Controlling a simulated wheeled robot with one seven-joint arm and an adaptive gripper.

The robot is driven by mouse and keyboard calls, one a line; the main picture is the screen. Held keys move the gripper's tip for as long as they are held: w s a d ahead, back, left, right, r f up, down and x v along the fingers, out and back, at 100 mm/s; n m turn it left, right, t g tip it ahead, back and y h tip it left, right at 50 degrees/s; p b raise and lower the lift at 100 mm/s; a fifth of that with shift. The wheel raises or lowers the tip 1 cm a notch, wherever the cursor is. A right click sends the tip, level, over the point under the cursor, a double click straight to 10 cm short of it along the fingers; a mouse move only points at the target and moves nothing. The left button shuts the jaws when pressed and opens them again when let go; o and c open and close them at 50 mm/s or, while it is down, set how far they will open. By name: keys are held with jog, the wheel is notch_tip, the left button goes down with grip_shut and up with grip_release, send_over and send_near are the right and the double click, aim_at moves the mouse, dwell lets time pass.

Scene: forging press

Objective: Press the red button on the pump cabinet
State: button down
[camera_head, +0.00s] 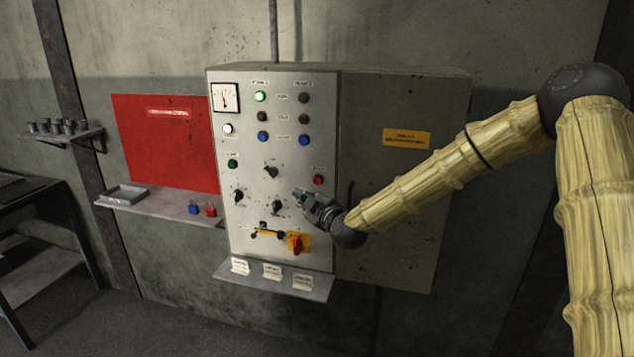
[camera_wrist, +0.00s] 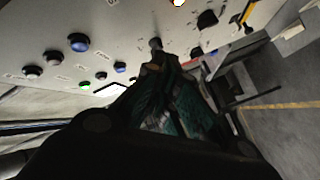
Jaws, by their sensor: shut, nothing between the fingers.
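The pump cabinet (camera_head: 285,165) is a grey wall box with a panel of lamps, buttons and knobs. The red button (camera_head: 318,180) is small and round, near the panel's right edge below a label. My gripper (camera_head: 299,194) is shut and empty in front of the panel, appearing a little left of and below the red button. The gap to the panel is hard to judge. In the wrist view the shut fingers (camera_wrist: 160,62) point at the panel near a black knob (camera_wrist: 155,43). I cannot make out the red button there.
A red-handled switch on a yellow plate (camera_head: 298,243) sits below my gripper. Black knobs (camera_head: 238,196) are to the left. A shelf with white tags (camera_head: 272,280) juts out under the panel. Another shelf (camera_head: 160,205) holds a tray and blue and red padlocks.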

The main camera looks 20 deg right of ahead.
aim_at(314, 182)
jog(key=shift+w+d+b, duration=0.15)
jog(key=shift+w+d, duration=0.65)
jog(key=shift+w, duration=0.4)
jog(key=shift+w+d+b, duration=0.2)
jog(key=shift+w+d, duration=0.6)
jog(key=shift+w, duration=0.4)
jog(key=shift+w+d+b, duration=0.15)
jog(key=shift+w+d, duration=0.65)
jog(key=shift+w, duration=0.4)
jog(key=shift+w+d, duration=0.1)
jog(key=shift+w, duration=0.05)
jog(key=shift+w+d+b, duration=0.15)
jog(key=shift+w+b, duration=0.05)
jog(key=shift+b, duration=0.1)
jog(key=shift+w+d+b, duration=0.25)
jog(key=shift+w+b, duration=0.05)
jog(key=shift+w, duration=0.1)
jog(key=shift+s, duration=0.1)
jog(key=shift+s+a, duration=0.5)
jog(key=shift+s, duration=0.15)
